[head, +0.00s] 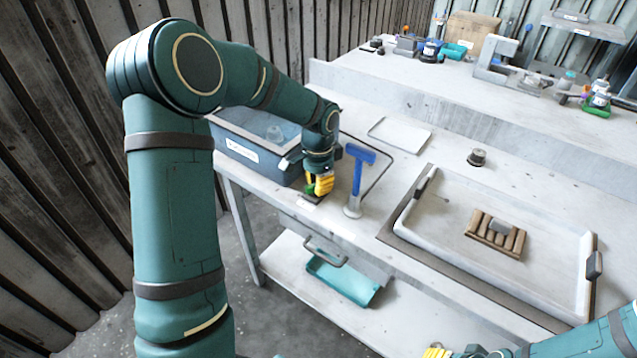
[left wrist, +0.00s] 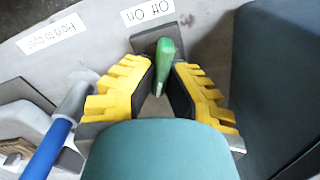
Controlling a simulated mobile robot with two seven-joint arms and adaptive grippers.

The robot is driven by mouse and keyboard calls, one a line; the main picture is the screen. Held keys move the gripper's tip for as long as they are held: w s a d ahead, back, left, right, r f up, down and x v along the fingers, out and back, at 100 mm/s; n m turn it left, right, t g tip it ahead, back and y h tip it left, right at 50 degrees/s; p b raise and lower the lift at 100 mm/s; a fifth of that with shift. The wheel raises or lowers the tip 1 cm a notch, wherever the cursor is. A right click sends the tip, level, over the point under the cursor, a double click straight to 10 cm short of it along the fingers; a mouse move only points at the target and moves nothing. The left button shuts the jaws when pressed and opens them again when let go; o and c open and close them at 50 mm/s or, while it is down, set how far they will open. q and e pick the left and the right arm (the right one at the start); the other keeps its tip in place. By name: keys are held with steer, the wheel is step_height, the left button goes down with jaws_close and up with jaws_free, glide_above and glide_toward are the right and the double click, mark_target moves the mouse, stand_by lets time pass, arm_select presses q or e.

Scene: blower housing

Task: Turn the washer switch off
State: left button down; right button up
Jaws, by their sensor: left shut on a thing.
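The green switch lever (left wrist: 166,62) stands on a dark base beside an "Off On" label (left wrist: 148,12) in the left wrist view. My left gripper (left wrist: 167,78) has its yellow fingers on both sides of the lever and is shut on it. In the head view my left gripper (head: 321,186) is at the bench's front left, with a bit of the green lever (head: 311,188) showing. The rest of the lever is hidden there. The lever's exact setting is hard to tell. My right gripper (head: 438,351) shows only partly at the bottom edge.
A blue T-shaped handle (head: 358,172) stands close to the right of my left gripper. A blue-grey tub (head: 240,152) is just left. A white tray (head: 450,262) holds a brown ribbed part (head: 482,238). A teal bin (head: 342,280) sits below the bench top.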

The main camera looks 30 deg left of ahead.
arm_select(q)
steer(key=n, duration=0.5)
steer(key=shift+a+n+p, duration=0.15)
steer(key=shift+n+p, duration=0.15)
steer(key=shift+p, duration=0.05)
steer(key=n, duration=0.2)
steer(key=n+p, duration=0.1)
steer(key=n, duration=0.2)
steer(key=shift+a+f, duration=0.1)
steer(key=shift+a, duration=0.1)
steer(key=shift+n, duration=0.3)
steer(key=c, duration=1)
jaws_free()
step_height(320, 180, up, 12)
